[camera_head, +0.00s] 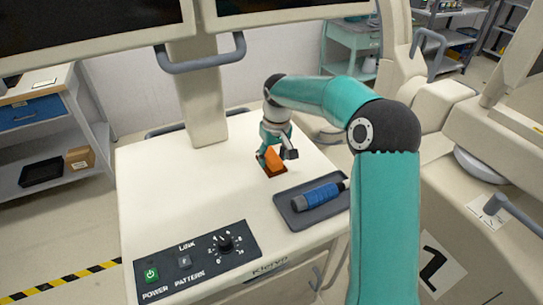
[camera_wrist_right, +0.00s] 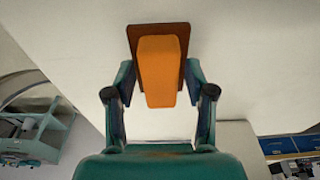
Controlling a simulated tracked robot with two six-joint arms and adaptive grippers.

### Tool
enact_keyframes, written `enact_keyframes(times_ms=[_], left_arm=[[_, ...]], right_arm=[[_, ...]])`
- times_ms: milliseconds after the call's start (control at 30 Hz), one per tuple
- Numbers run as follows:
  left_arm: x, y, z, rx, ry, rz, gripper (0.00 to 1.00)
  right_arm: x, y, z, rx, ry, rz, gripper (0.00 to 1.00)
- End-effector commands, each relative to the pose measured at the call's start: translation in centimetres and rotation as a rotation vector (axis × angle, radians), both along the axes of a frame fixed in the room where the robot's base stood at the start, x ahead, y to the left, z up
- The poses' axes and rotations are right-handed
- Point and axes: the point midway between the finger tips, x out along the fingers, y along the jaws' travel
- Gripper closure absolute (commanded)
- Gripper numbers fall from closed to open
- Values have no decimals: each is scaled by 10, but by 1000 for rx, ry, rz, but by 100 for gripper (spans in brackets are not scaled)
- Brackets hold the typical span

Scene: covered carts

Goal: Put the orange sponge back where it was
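The orange sponge (camera_head: 274,160) is a small block at the dark brown square (camera_head: 281,172) on the white cart top. My right gripper (camera_head: 270,155) points down at it, with its fingers on either side. In the right wrist view the sponge (camera_wrist_right: 160,72) lies between the two fingertips (camera_wrist_right: 160,75), which appear to press on its sides. The brown square (camera_wrist_right: 133,40) shows behind the sponge. I cannot tell whether the sponge touches the square. My left gripper is not in view.
A grey tray (camera_head: 285,207) with a blue-handled tool (camera_head: 318,195) lies just right of the square. A control panel (camera_head: 197,257) with a green button and a knob is at the front edge. Monitors hang on a column behind. The cart top's left side is clear.

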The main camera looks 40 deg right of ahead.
Motion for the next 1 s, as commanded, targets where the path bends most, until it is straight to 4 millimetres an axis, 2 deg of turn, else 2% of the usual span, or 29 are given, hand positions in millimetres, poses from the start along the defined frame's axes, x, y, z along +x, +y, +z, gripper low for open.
enact_keyframes(times_ms=[333, 467, 1000], left_arm=[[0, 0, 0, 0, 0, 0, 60], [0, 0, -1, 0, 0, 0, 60], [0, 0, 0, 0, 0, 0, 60]], right_arm=[[0, 0, 2, -1, -2, 1, 39], [0, 1, 12, -2, -3, 1, 39], [-13, 5, 107, -2, -5, 2, 39]])
